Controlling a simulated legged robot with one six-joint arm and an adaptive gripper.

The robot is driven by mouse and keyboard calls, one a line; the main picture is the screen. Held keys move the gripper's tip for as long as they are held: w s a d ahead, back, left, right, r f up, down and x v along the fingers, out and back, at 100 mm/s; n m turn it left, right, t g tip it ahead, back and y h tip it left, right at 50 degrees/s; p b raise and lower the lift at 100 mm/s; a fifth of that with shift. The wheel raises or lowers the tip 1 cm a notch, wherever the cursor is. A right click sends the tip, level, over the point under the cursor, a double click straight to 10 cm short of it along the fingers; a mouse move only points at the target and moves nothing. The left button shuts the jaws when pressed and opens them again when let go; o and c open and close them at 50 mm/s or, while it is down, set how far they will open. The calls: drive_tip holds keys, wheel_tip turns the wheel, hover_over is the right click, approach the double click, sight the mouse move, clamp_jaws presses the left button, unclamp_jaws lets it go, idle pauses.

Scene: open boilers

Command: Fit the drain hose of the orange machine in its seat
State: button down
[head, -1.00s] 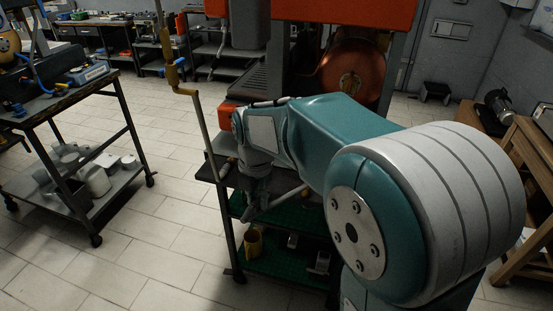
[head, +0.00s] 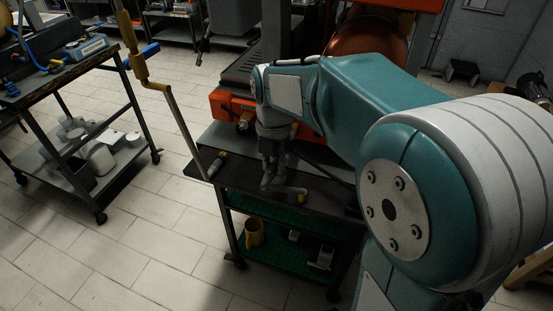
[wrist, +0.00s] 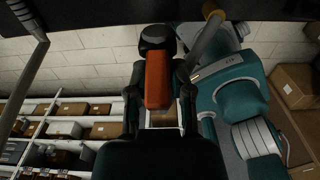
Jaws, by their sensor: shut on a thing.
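The orange machine (head: 228,104) stands at the back in the head view, with a small brass-coloured fitting (head: 245,121) low on its front. My gripper (head: 269,183) points down over the dark top of a cart in front of the machine. In the wrist view my gripper (wrist: 160,82) is shut on an orange piece (wrist: 158,80) with a black rounded end. I cannot tell whether this piece is part of the drain hose. A short light rod with a brownish end (head: 302,191) shows beside the fingertips. The seat cannot be made out.
The cart's dark top (head: 232,174) carries a small cylindrical tool (head: 216,164) at its left. A yellow cup (head: 253,233) stands on the green lower shelf. A yellowish upright crank rod (head: 180,118) rises at left. Another workbench (head: 62,78) stands farther left, with open floor between.

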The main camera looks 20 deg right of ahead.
drive_tip(key=shift+w, duration=0.7)
drive_tip(key=shift+w+d, duration=1.1)
drive_tip(key=shift+d, duration=0.05)
drive_tip(key=shift+a, duration=0.2)
drive_tip(key=shift+d, duration=0.3)
drive_tip(key=shift+w+d, duration=0.4)
drive_tip(key=shift+w, duration=0.2)
drive_tip(key=shift+w+d, duration=0.35)
drive_tip(key=shift+w, duration=0.2)
idle(1.6)
idle(0.9)
drive_tip(key=shift+c, duration=2.2)
unclamp_jaws()
